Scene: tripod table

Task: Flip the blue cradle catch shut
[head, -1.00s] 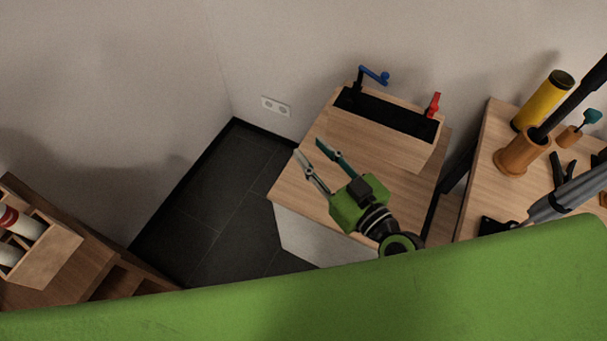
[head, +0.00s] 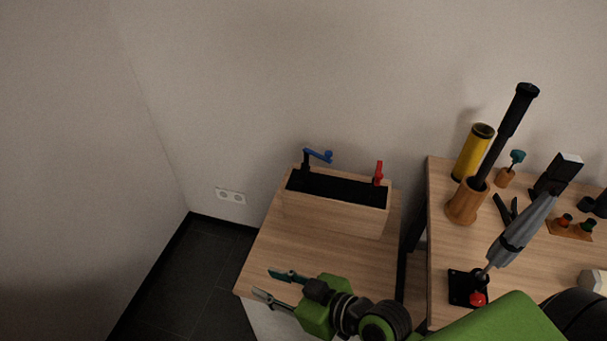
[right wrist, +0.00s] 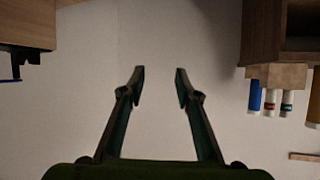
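The blue catch (head: 319,156) stands at the left end of the wooden cradle (head: 335,212). Its arm sticks out to the right above the back rim, clear of the cradle's black trough, and looks open. My right gripper (head: 263,282) is over the front left part of the small table, in front of the cradle and well apart from the catch. Its fingers point left in the head view. In the right wrist view the gripper (right wrist: 159,82) is open with nothing between the fingers. My left gripper is not in view.
A red catch (head: 378,173) stands upright at the cradle's right end. The workbench (head: 415,262) on the right holds a yellow tube (head: 473,152), a wooden cup (head: 465,202) with a black rod and a grey tool (head: 522,230). The small table's top (head: 310,255) is bare before the cradle.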

